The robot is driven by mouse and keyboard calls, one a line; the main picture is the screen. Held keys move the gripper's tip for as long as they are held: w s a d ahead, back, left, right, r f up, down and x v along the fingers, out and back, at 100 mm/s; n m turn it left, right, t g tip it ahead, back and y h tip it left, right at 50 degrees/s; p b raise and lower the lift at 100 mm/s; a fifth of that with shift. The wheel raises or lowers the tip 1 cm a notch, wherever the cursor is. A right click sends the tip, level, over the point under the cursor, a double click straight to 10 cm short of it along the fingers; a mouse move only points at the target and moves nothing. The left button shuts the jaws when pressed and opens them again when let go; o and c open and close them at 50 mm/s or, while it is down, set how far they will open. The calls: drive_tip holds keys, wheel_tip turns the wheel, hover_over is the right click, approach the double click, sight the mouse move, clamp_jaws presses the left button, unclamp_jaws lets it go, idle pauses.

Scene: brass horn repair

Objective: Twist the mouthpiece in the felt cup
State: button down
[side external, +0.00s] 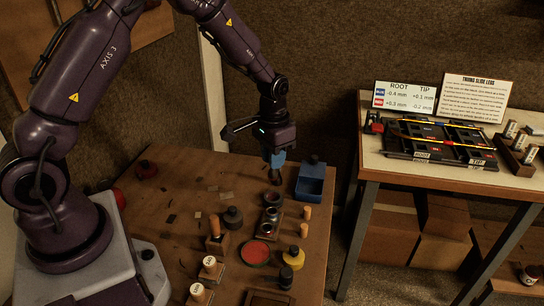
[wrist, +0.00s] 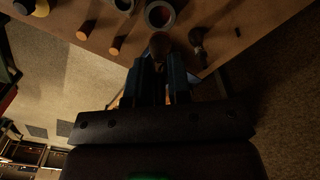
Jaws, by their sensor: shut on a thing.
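My gripper (side external: 277,160) has blue fingers that point down over the far edge of the workbench. It is shut on a small dark brownish piece, which looks like the mouthpiece (side external: 275,177). In the wrist view the mouthpiece's rounded brown end (wrist: 160,44) shows between the fingertips (wrist: 162,72); the rest is hidden by the fingers. A row of ring-shaped cups stands just nearer the camera, the closest being a dark-rimmed felt cup (side external: 272,198). It also shows in the wrist view (wrist: 160,14). The mouthpiece appears above and behind this cup; I cannot tell any contact.
A side table (side external: 430,174) stands apart.

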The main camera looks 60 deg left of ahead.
sight(273, 180)
drive_tip(key=shift+f, duration=3.55)
drive_tip(key=shift+f, duration=0.15)
drive_tip(key=m, duration=0.3)
drive_tip(key=shift+m, duration=0.4)
drive_tip(key=m, duration=0.4)
